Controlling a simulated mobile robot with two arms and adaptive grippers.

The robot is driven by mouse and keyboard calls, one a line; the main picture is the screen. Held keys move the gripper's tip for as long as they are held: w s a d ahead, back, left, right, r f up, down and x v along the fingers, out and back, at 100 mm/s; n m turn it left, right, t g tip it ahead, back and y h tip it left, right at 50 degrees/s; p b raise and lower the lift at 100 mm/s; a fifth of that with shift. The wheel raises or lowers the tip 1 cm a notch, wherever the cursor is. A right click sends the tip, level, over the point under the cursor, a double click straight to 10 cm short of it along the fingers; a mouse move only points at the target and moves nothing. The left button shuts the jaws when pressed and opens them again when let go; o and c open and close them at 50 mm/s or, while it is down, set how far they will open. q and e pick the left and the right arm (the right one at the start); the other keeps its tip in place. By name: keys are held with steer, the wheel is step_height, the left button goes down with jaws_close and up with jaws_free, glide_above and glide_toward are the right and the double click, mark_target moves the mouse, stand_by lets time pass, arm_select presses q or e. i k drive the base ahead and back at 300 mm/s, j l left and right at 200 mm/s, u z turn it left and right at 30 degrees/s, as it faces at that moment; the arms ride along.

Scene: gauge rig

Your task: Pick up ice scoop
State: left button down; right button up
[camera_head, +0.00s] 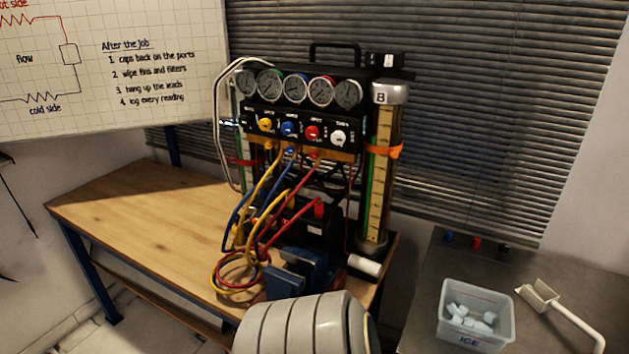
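The ice scoop (543,298) is white, with a small angular bowl and a long pale handle that runs down and to the right. It lies on the dark grey bench top at the lower right. The handle's far end is near the bottom right edge of the view. A clear tub marked ICE (476,294) with several white ice cubes (470,318) in it stands just left of the scoop, apart from it. Neither of my grippers shows in the head view.
A gauge rig (290,122) with coloured hoses stands on the wooden table (140,205), with a blue vise (300,272) in front. A white cylinder (364,265) lies beside it. A gap separates the wooden table from the grey bench (425,285). A ribbed pale cylinder fills the bottom centre.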

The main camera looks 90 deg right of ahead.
mark_target(540, 297)
steer(key=z, duration=0.4)
steer(key=l+z, duration=0.1)
steer(key=z, duration=0.3)
steer(key=i+z, duration=0.1)
steer(key=z, duration=0.75)
steer(key=i+z, duration=0.1)
steer(key=z, duration=0.3)
